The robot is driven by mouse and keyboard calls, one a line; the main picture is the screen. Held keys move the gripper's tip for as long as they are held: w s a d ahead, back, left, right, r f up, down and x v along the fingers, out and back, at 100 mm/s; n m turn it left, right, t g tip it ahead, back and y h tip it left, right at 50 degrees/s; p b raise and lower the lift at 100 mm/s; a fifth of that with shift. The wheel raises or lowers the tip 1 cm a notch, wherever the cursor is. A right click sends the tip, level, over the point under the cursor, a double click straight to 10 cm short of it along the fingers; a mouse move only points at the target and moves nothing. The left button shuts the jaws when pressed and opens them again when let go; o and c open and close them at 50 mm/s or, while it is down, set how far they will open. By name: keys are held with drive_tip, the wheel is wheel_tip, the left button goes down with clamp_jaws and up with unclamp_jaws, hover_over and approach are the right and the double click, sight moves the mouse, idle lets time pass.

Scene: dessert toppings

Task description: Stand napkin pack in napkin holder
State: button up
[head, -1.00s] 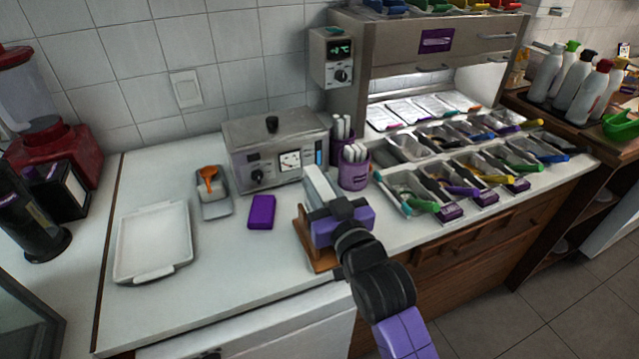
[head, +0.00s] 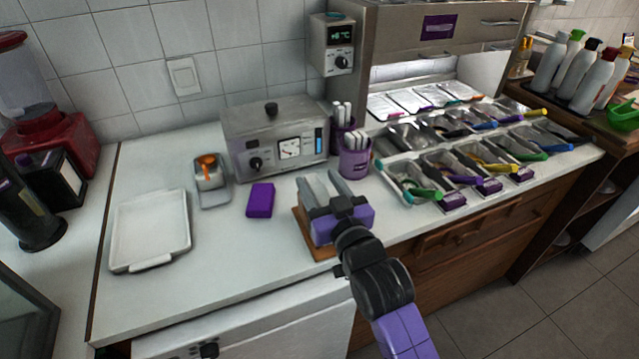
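A small purple pack (head: 260,200), which looks like the napkin pack, lies flat on the white counter, left of my gripper. A brown wooden stand (head: 303,222), which looks like the napkin holder, is on the counter under and behind my gripper. My gripper hides most of it, so I cannot see its slot. My gripper (head: 327,183) is over this stand, its two grey fingers apart and pointing toward the back of the counter. I see nothing held between them. The purple pack is apart from the fingers.
A steel warmer box (head: 275,142) and a purple cup (head: 354,163) of white sticks stand behind. A white tray (head: 150,228) and a small dish with an orange tool (head: 208,162) are left. Topping bins (head: 410,182) are right. The front left counter is clear.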

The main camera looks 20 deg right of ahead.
drive_tip(key=s, duration=0.7)
drive_tip(key=shift+s+b, duration=0.4)
drive_tip(key=shift+b, duration=0.05)
idle(0.5)
drive_tip(key=s+f+g, duration=0.1)
drive_tip(key=s+f, duration=0.1)
drive_tip(key=s, duration=1)
drive_tip(key=s+f+g, duration=0.1)
drive_tip(key=s+f, duration=0.2)
drive_tip(key=s, duration=0.9)
drive_tip(key=s+f+g, duration=0.1)
drive_tip(key=s+f, duration=0.2)
drive_tip(key=s, duration=0.9)
